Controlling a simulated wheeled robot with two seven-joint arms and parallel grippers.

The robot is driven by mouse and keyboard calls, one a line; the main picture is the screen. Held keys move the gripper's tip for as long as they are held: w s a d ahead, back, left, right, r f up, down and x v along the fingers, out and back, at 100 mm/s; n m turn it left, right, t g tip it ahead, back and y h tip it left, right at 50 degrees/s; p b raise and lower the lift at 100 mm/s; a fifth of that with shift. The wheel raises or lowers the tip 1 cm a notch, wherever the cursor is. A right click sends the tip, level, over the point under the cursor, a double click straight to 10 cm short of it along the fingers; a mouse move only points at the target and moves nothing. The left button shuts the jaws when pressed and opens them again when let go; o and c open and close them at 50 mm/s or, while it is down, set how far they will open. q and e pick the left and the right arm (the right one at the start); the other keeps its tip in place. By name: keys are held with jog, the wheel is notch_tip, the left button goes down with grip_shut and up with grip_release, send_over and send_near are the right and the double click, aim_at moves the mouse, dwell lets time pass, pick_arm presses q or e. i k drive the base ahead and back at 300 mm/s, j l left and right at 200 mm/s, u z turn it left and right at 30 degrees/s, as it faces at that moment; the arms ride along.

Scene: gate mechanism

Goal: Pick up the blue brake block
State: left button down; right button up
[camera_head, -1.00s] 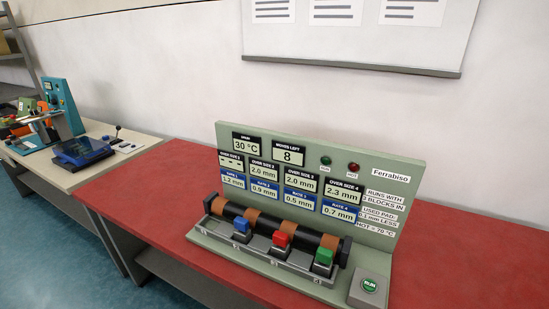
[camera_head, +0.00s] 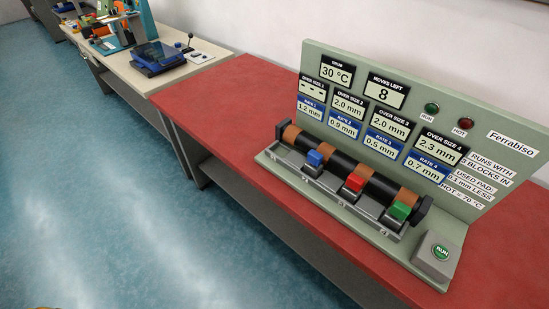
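The blue brake block (camera_head: 314,158) sits in a slot on the drum-brake rig, against the dark drum with brown bands (camera_head: 345,164). A red block (camera_head: 355,182) and a green block (camera_head: 400,210) sit in slots to its right. The leftmost slot (camera_head: 282,152) looks to hold no block. The rig's panel (camera_head: 478,148) reads 30 °C, moves left 8, and over size readings of dashes, 2.0, 2.0 and 2.3 mm. Neither of my grippers shows in the head view.
The rig stands on a red table (camera_head: 235,95) with bare surface to its left. A grey RUN button box (camera_head: 437,255) sits at its right front. A beige bench (camera_head: 190,68) with a blue device (camera_head: 158,57) stands farther left. Blue floor (camera_head: 120,190) is open in front.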

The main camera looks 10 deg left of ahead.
aim_at(313, 167)
jog(key=i+j+z, duration=0.15)
jog(key=j, duration=0.25)
jog(key=j+z, duration=0.15)
jog(key=j, duration=0.25)
jog(key=i+j+z, duration=0.15)
jog(key=j, duration=0.3)
